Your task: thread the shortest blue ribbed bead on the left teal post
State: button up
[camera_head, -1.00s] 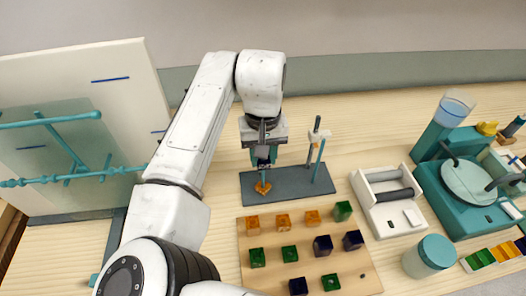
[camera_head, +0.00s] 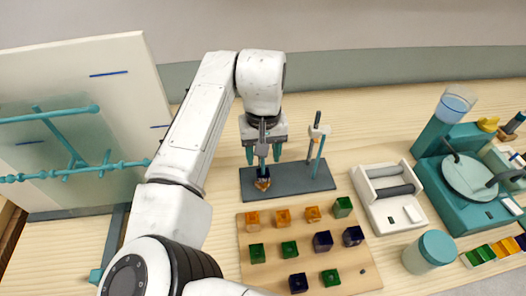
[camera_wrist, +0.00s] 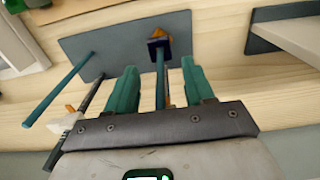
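The left teal post (camera_head: 262,151) stands on a dark grey base plate (camera_head: 300,184). A dark blue bead (camera_head: 263,173) is around this post, low down, resting on an amber bead (camera_head: 263,184) at the foot. In the wrist view the blue bead (camera_wrist: 157,43) shows as a dark square around the post, with the amber bead (camera_wrist: 166,42) partly hidden behind it. My gripper (camera_head: 264,157) is open and empty, one finger on each side of the post above the beads. The wrist view also shows the fingers (camera_wrist: 158,66) apart. Ribbing is too small to tell.
A wooden board (camera_head: 226,243) in front holds amber, green and dark blue beads. A white roller tray (camera_head: 400,222) and teal machine are at right; a panel with teal rods stands left.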

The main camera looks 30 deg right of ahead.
jog(key=shift+o, duration=0.7)
notch_tip(320, 180, up, 11)
jog(key=shift+f+b, duration=0.1)
jog(key=shift+b, duration=0.4)
